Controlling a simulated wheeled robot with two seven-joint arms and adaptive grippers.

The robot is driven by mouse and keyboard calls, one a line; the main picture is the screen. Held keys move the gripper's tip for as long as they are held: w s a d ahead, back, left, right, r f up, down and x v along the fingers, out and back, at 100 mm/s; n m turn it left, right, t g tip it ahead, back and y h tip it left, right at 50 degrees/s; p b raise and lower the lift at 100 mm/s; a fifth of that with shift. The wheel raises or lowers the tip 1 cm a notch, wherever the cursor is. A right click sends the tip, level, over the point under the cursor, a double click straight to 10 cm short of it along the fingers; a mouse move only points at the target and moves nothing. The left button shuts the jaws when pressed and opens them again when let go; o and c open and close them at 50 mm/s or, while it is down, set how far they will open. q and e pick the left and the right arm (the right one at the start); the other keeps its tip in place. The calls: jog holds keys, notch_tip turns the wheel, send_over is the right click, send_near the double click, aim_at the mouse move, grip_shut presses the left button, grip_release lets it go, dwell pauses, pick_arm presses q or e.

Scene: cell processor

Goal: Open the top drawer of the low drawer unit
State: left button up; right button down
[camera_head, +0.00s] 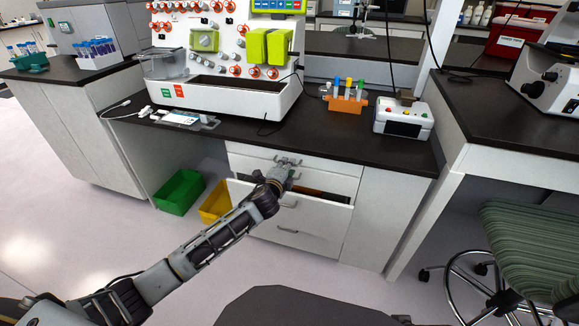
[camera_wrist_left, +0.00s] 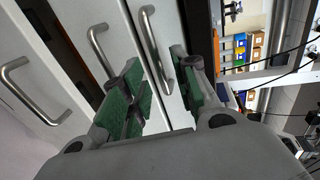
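The low drawer unit (camera_head: 322,222) stands under the dark bench top. Its top drawer (camera_head: 330,166) looks shut, and so does the drawer just below it. A lower drawer (camera_head: 325,214) stands partly open, with a brownish inside showing. My left gripper (camera_head: 284,168) is at the upper drawer fronts and partly hides them. In the left wrist view its green-padded fingers (camera_wrist_left: 160,90) are open, one on each side of the top drawer's metal bar handle (camera_wrist_left: 150,35). I see no clear grip on the handle. The second handle (camera_wrist_left: 97,42) lies outside the fingers. My right gripper is out of view.
A green bin (camera_head: 180,192) and a yellow bin (camera_head: 214,204) sit on the floor left of the unit. The bench top (camera_head: 340,140) overhangs the drawers. A green striped chair (camera_head: 530,245) stands at the right. The floor before the unit is clear.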

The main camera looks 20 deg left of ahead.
pick_arm(q)
jog(key=shift+b+x, duration=0.4)
jog(key=shift+x, duration=1.15)
jog(key=shift+c, duration=0.4)
grip_shut()
